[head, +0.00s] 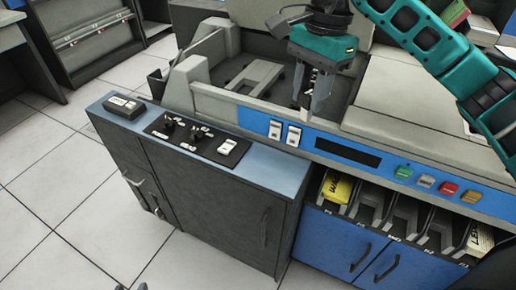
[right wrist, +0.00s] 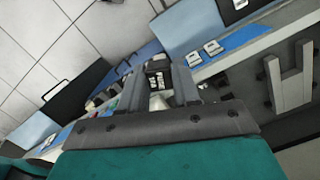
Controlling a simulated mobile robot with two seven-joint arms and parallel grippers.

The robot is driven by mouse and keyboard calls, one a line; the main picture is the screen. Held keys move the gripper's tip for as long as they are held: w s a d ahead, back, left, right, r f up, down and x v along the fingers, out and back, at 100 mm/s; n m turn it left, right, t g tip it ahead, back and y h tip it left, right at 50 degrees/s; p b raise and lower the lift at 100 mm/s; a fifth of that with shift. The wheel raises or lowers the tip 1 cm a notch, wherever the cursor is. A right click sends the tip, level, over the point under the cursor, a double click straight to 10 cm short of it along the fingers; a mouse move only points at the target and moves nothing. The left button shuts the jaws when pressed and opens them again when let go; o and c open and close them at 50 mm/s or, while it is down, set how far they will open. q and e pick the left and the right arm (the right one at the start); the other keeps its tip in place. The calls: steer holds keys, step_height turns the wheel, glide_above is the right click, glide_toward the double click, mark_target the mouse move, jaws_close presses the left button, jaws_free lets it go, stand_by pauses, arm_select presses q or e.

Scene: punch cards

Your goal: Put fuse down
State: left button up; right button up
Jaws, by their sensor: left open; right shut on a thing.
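My right gripper (head: 316,98), teal with grey fingers, points down over the machine's recessed bay, behind the blue front strip. It is shut on the fuse (head: 312,78), a small dark piece with pale markings, partly hidden by the fingers. In the right wrist view the fuse (right wrist: 158,76) sits between the two fingers of the right gripper (right wrist: 160,88). Whether the fuse touches anything below cannot be told. Two small dark tips at the bottom edge of the head view look like my left gripper (head: 131,287), apart and empty, low in front of the cabinet.
The dark cabinet's blue-grey top (head: 262,163) carries a small dark box (head: 124,106) and a black panel with knobs (head: 172,130). White switches (head: 275,129) line the blue strip. Card slots (head: 372,208) hold a yellow stack (head: 337,187). Tiled floor (head: 50,180) is clear at left.

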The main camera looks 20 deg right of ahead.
step_height(320, 180, down, 19)
steer(key=shift+f+b, duration=0.15)
steer(key=shift+b, duration=1)
steer(key=shift+f, duration=0.3)
arm_select(q)
steer(key=shift+w+d+f, duration=0.3)
steer(key=shift+d+f, duration=0.05)
steer(key=shift+d, duration=0.2)
arm_select(e)
steer(key=shift+f, duration=0.2)
arm_select(q)
steer(key=shift+f, duration=0.15)
arm_select(e)
steer(key=o, duration=1)
steer(key=shift+o, duration=0.2)
steer(key=shift+r, duration=0.2)
